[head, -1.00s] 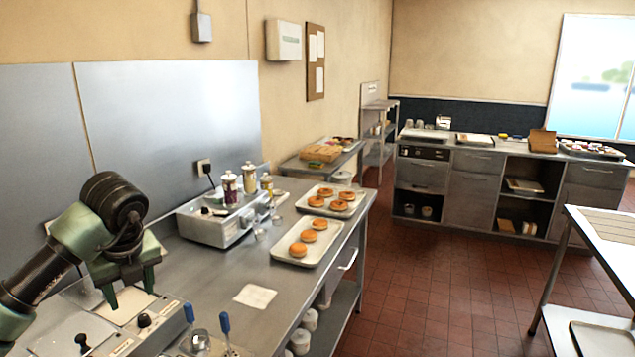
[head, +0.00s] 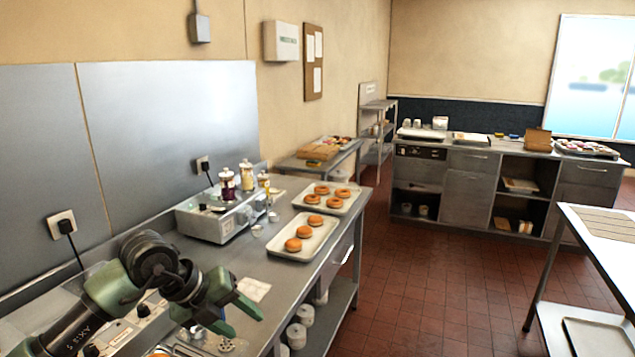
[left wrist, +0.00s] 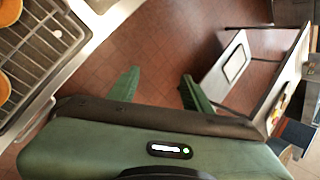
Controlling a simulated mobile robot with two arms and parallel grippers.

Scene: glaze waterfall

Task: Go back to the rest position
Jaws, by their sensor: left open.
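My left gripper (head: 243,317) is at the lower left in the head view, above the near end of the steel counter (head: 330,245). Its green fingers are apart with nothing between them. In the left wrist view the two green fingers (left wrist: 157,92) are spread, with the red tiled floor behind them. My right gripper is in neither view.
Two trays (head: 318,252) (head: 346,207) of doughnuts stand on the counter, beside a metal appliance (head: 205,226) with jars. A wire rack (left wrist: 42,42) holds doughnuts near the gripper. Another table (head: 600,238) stands right, with clear floor (head: 440,290) between.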

